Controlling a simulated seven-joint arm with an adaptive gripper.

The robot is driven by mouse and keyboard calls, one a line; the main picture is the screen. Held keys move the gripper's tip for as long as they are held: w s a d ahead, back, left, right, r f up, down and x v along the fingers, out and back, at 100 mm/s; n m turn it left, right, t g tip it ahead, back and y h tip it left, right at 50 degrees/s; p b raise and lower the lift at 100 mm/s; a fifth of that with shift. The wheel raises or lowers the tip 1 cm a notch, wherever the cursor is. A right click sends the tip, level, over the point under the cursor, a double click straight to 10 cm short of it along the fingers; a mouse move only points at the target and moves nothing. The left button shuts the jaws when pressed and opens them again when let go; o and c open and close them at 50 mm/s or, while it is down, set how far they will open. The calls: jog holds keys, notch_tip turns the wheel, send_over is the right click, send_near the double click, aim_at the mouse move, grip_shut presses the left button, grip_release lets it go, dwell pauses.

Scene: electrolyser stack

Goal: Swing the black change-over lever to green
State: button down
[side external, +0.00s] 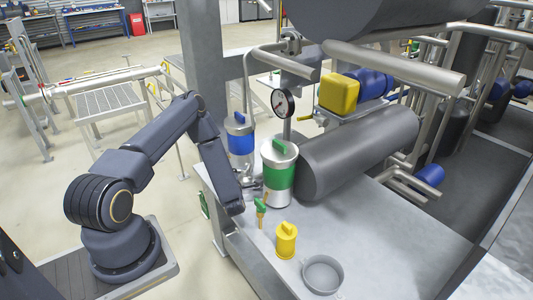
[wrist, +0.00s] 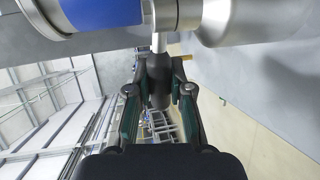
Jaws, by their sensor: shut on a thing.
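In the wrist view, the black lever (wrist: 159,88) has a dark grip on a short silver stem, which meets a metal fitting between two cylinders. My gripper (wrist: 159,92) has a finger on each side of the grip and is shut on it. The blue-banded canister (wrist: 100,12) is at the upper left and a plain silver cylinder (wrist: 245,20) at the upper right. In the side view, the blue-banded canister (side external: 241,143) stands behind the green-banded canister (side external: 279,178). My gripper (side external: 252,186) is beside them at the bench edge; the lever is mostly hidden there.
A pressure gauge (side external: 283,103) and a large dark cylinder (side external: 360,155) are close behind.

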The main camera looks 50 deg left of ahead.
jog(key=c, duration=1)
grip_release()
jog(key=shift+c, duration=0.2)
jog(key=s+d+r, duration=0.2)
jog(key=d+r, duration=0.2)
jog(key=r, duration=0.4)
jog(key=shift+d, duration=0.25)
